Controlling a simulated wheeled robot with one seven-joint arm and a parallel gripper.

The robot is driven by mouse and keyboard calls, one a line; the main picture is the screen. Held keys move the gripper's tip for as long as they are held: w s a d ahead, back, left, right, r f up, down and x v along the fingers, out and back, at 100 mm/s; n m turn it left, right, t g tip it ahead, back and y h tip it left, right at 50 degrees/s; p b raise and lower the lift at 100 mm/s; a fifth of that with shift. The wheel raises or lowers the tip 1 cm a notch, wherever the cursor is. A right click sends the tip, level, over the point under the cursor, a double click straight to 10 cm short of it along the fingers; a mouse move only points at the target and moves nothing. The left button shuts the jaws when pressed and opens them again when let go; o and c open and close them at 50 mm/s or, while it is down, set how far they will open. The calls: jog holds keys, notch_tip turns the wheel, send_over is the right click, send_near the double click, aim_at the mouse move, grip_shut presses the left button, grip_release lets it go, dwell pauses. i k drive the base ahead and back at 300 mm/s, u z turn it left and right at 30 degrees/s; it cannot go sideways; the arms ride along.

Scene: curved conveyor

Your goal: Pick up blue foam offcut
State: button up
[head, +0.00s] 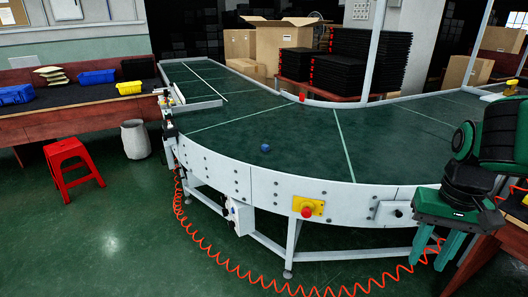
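A small blue foam offcut (265,148) lies on the dark green belt of the curved conveyor (300,180), close to its near rim and around the middle of the view. My gripper (447,248) hangs at the lower right, in front of the conveyor's near side and well apart from the offcut. Its two green fingers point down with a gap between them, and nothing shows between them.
A red emergency button (307,212) sits on the conveyor's side. An orange coiled hose (225,260) hangs below. A red stool (70,165) and grey bin (136,139) stand left. Cardboard boxes (283,45) and stacked black trays (370,60) stand behind. The belt around the offcut is clear.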

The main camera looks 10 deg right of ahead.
aim_at(265, 147)
jog(key=u, duration=0.15)
jog(key=i, duration=1.6)
jog(key=z, duration=0.25)
